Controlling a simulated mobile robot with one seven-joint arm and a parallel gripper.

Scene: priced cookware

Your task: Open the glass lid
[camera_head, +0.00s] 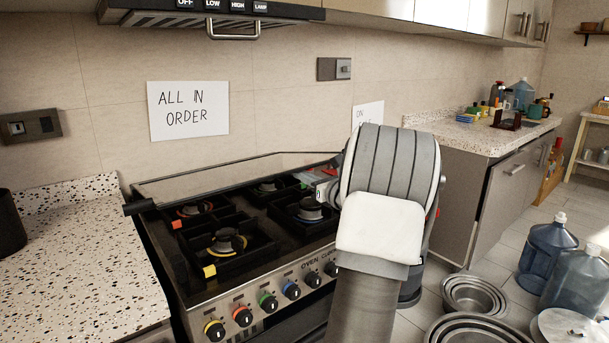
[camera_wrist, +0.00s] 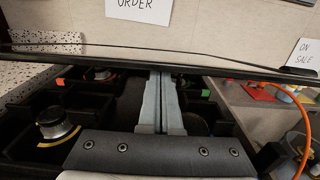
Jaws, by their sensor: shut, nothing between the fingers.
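The glass lid (camera_head: 235,175) is a clear panel with a thin dark edge along the back of the gas stove (camera_head: 255,275). It stands raised there, with the burners uncovered in front of it; its exact angle is hard to tell. In the wrist view the lid (camera_wrist: 110,53) crosses the picture above a dark bar. My gripper (camera_wrist: 158,74) is shut and empty, its grey fingers together over the stove top and pointing towards the lid's lower bar. Whether the fingertips touch it is unclear. In the head view my arm hides the fingers and the stove's right end.
Speckled counters lie left (camera_head: 70,265) and right (camera_head: 470,130) of the stove. A range hood (camera_head: 215,15) hangs above. Metal bowls (camera_head: 475,295) and water jugs (camera_head: 547,250) stand on the floor at right. Coloured knobs (camera_head: 267,301) line the stove front.

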